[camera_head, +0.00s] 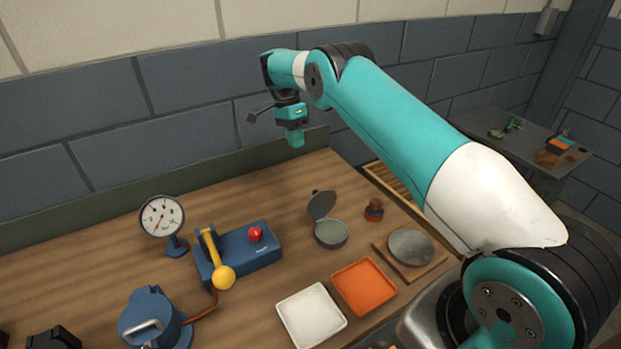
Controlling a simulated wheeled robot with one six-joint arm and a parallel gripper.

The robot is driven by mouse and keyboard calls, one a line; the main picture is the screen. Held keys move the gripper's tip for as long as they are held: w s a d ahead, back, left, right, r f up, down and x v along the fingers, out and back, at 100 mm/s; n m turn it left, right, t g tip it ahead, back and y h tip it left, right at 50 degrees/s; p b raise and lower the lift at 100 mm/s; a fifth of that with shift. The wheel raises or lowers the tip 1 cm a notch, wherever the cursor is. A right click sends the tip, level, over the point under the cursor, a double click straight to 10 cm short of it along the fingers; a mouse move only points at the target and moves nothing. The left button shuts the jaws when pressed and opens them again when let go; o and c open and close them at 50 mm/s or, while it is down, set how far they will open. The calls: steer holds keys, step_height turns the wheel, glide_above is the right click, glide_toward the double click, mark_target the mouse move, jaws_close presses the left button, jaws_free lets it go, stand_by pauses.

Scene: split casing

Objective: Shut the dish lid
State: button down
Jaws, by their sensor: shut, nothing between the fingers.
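The dish (331,234) is a small round grey container standing on the wooden table. Its lid (321,204) is hinged at the back and stands raised, tilted up from the dish. My gripper (296,141) is teal, points down and is shut with nothing in it. It hangs above the back of the table, above and a little left of the lid in the picture, and apart from it.
Right of the dish stands a small brown stamp-like knob (374,209). A blue box with a red button and yellow lever (240,249) stands left. A white tray (311,316), an orange tray (364,286) and a grey disc on a board (411,247) lie in front. A gauge (162,218) stands far left.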

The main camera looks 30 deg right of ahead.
mark_target(319, 202)
steer(key=s+f, duration=0.7)
steer(key=f, duration=0.2)
steer(key=shift+d+f+b, duration=0.2)
steer(key=shift+f+b, duration=0.05)
steer(key=shift+b, duration=0.15)
steer(key=shift+s, duration=0.1)
steer(key=shift+a, duration=0.15)
